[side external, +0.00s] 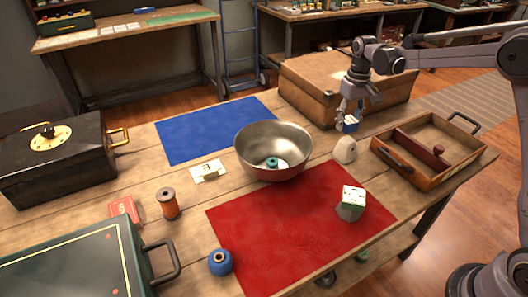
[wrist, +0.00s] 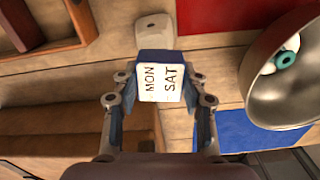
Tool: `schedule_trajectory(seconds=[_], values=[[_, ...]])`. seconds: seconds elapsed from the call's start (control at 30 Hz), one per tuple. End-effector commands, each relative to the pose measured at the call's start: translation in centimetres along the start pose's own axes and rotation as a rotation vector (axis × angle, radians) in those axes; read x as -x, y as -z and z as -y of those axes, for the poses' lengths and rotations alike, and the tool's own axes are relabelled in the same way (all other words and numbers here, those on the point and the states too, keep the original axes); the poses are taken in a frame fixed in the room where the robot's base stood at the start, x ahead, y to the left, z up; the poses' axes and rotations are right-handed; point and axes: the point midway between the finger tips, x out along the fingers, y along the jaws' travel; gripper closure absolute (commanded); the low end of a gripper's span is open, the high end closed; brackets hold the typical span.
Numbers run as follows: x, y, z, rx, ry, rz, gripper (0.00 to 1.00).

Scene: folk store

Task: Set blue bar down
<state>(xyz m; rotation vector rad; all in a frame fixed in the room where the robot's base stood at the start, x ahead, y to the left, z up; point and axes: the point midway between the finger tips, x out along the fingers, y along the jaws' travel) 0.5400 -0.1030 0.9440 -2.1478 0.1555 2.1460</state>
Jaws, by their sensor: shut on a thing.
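The blue bar (wrist: 158,57) has a white face lettered MON and SAT in the wrist view. My gripper (wrist: 160,95) is shut on it, with a finger on each side. In the side view my gripper (side external: 353,108) points down at the table's right part, and the bar (side external: 351,122) shows small at its fingertips. It looks held above the wood, just behind a pale rounded block (side external: 345,150), which also shows in the wrist view (wrist: 152,32). The exact gap below the bar cannot be told.
A metal bowl (side external: 246,151) holding a teal-and-white item stands left of my gripper. A wooden tray (side external: 465,148) is at right, a brown case (side external: 300,90) behind. A blue mat (side external: 205,135) and red mat (side external: 270,225) lie flat; a dice-like cube (side external: 352,197) sits on the red one.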

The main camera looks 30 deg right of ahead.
Motion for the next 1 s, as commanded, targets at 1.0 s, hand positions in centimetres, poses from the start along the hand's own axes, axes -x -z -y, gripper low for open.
schedule_trajectory(seconds=[1.0], values=[[-3.9,8.2,-21.8,-0.249,-0.002,0.000,0.85]])
